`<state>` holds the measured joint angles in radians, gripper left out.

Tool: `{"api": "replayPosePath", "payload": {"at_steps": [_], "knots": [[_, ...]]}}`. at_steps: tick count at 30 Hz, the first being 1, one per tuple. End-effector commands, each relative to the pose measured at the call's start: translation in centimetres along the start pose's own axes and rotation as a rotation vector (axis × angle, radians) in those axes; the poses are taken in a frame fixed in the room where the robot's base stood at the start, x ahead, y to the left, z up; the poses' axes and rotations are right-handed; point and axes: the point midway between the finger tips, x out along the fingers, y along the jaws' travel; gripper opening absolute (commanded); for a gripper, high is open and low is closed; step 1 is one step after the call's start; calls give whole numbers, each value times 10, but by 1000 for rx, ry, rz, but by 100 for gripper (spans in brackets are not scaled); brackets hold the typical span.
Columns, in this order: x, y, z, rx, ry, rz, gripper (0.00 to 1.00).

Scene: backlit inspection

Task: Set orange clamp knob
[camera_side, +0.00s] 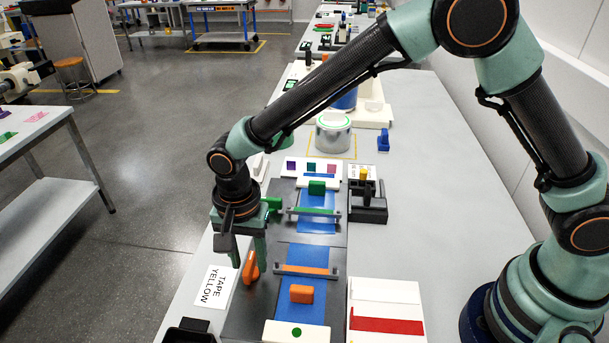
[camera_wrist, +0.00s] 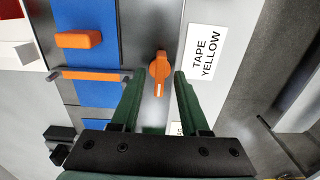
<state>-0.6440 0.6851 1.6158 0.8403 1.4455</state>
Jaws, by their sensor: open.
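The orange clamp knob (camera_side: 250,268) stands on the dark plate, left of the lower blue strip in the side view. In the wrist view the knob (camera_wrist: 160,70) has a long grip with a white mark at the end nearest my gripper. My gripper (camera_side: 249,262) points down over the knob with its green fingers apart. In the wrist view my gripper (camera_wrist: 157,78) has one finger on each side of the knob, with gaps on both sides. An orange clamp bar (camera_side: 305,270) crosses the blue strip beside it. I cannot tell the exact fingertip height.
A green knob (camera_side: 272,203) stands behind my gripper. An orange block (camera_side: 301,293) is on the blue strip. A TAPE YELLOW label (camera_side: 215,286) lies left of the plate. A black holder (camera_side: 368,205) and a white box with a red band (camera_side: 385,295) stand to the right.

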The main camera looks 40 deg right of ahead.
Motion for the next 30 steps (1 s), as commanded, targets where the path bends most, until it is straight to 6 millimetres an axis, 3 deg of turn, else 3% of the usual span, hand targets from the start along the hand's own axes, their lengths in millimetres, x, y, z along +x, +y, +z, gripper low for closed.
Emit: {"api": "replayPosePath", "payload": {"at_steps": [5, 19, 24, 30], "knots": [[-14, -1, 0, -1, 0, -3, 45], [-102, -1, 0, 0, 1, -5, 45], [-117, 0, 0, 1, 0, -1, 45], [-122, 0, 0, 1, 0, -1, 45]]}}
